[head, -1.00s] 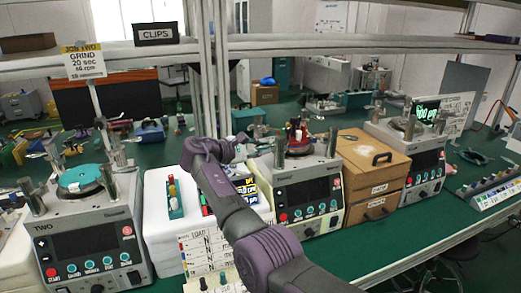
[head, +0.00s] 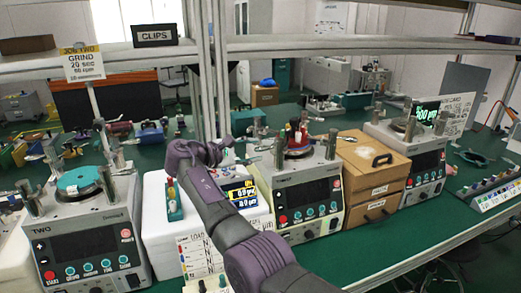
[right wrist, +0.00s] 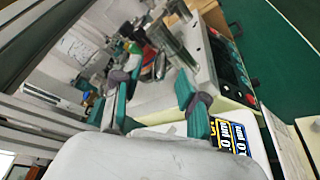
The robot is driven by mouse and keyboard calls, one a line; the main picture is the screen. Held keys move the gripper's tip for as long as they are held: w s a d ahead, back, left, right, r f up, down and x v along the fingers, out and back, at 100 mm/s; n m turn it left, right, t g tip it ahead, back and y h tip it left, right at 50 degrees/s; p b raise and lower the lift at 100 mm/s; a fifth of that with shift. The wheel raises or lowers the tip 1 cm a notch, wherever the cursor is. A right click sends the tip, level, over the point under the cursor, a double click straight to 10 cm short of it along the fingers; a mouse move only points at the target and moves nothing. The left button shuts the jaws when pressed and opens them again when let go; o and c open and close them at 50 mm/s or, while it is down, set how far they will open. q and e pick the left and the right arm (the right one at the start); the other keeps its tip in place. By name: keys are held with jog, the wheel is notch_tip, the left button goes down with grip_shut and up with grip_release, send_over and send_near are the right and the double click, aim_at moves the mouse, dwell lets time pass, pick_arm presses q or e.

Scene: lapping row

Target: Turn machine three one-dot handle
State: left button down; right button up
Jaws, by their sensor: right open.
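The machine in the middle of the head view (head: 308,196), right of the one marked TWO, has a dark screen, a row of buttons and metal posts on top. I cannot read its number or a one-dot mark on any handle. My right gripper (head: 233,152) is left of that machine's top, above the white block, and the arm hides part of the area. In the right wrist view its teal and grey fingers (right wrist: 157,96) are apart with nothing held between them. That machine's panel (right wrist: 222,62) and posts (right wrist: 172,45) show beyond them. My left gripper is out of view.
Machine TWO (head: 90,245) stands at the left. A wooden drawer box (head: 370,178) and another machine (head: 424,165) stand to the right. A shelf (head: 350,43) crosses above.

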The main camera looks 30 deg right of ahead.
jog(key=v, duration=0.8)
